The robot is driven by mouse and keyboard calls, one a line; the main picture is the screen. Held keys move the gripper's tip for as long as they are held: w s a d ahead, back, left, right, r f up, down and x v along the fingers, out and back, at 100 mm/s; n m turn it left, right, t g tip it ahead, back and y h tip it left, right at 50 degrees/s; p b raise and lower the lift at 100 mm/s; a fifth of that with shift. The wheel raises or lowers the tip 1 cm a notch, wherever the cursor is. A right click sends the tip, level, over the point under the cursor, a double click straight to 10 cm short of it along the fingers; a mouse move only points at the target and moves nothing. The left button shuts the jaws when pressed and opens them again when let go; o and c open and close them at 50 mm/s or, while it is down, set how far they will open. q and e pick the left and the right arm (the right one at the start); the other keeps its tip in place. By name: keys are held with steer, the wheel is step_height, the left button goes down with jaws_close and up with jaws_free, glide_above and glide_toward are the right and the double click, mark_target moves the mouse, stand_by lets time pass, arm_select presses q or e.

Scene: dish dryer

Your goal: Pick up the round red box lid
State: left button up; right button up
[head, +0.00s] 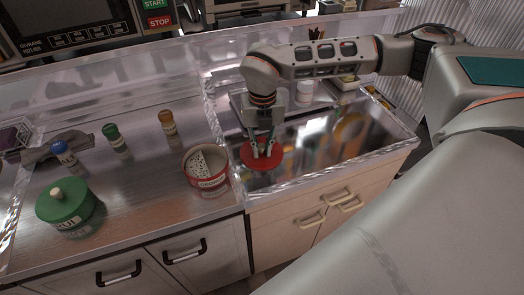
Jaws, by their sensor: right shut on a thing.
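The round red lid (262,160) is in the head view, right of centre, above the front part of the shiny metal surface. My right gripper (262,151) reaches down from above and is shut on the lid near its middle. The lid looks roughly level and its gap to the surface is hard to judge. A round red-and-white box (206,181) stands open just to the left of the lid, with a pale, dark-speckled inside. My left gripper is not in view.
A green lidded pot (70,209) stands at the front left. Small bottles with blue (64,154), green (117,141) and orange (168,123) caps stand behind it. A clear raised edge (222,140) borders the right section. The middle counter is mostly free.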

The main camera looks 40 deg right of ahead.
steer(key=shift+s+d+f, duration=0.1)
steer(key=shift+s+f, duration=0.1)
steer(key=shift+f, duration=0.05)
